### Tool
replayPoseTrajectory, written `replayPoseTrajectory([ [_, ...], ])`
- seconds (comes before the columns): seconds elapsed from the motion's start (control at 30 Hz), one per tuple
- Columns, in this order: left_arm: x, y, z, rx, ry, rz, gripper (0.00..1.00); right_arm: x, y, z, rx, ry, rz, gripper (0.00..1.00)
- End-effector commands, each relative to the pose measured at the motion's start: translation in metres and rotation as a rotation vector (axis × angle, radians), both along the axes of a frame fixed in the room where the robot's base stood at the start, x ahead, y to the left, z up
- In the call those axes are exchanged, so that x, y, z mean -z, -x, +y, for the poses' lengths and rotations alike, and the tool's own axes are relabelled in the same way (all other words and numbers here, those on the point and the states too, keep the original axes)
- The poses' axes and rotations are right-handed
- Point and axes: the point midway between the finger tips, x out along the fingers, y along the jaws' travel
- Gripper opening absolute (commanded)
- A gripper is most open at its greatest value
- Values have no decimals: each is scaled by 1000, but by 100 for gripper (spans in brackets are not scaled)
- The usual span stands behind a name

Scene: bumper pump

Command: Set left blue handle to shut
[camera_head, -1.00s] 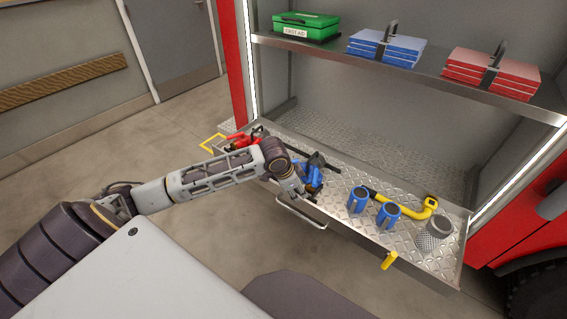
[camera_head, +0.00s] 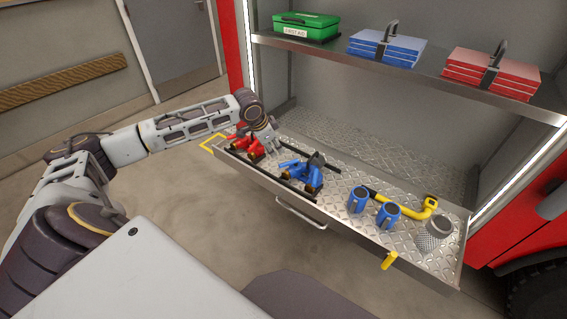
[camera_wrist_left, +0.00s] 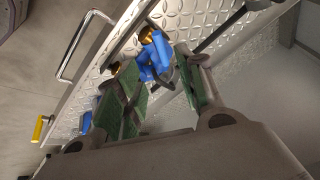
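A blue valve fitting (camera_head: 304,172) with a dark upper part and brass-coloured ends sits in the metal drawer, left of its middle. A blue arm juts from its left side; its exact handle setting is too small to tell. My left gripper (camera_head: 272,141) is above the drawer, left of and behind the blue fitting, beside a red fitting, and apart from the blue one. In the left wrist view the blue fitting (camera_wrist_left: 152,57) shows beyond the green-padded fingers (camera_wrist_left: 158,92), which are spread with nothing held. My right gripper is not in view.
The red fitting (camera_head: 247,145) stands at the drawer's left end. Two blue cup-like couplings (camera_head: 357,199), a yellow pipe (camera_head: 420,211) and a grey cylinder (camera_head: 434,235) stand to the right. The drawer has a front handle (camera_head: 300,213). A shelf (camera_head: 330,49) hangs above.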

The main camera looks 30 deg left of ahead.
Motion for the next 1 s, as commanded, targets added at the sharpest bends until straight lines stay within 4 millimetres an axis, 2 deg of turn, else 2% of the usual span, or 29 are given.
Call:
replayPoseTrajectory([
  [0.27, 2, -1, 0, 0, 0, 0, 38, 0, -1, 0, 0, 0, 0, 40],
  [0.47, 13, -6, -1, 0, 0, 0, 38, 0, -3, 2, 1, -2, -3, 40],
  [1.0, 75, -34, -5, 0, 1, 1, 38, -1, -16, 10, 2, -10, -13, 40],
])
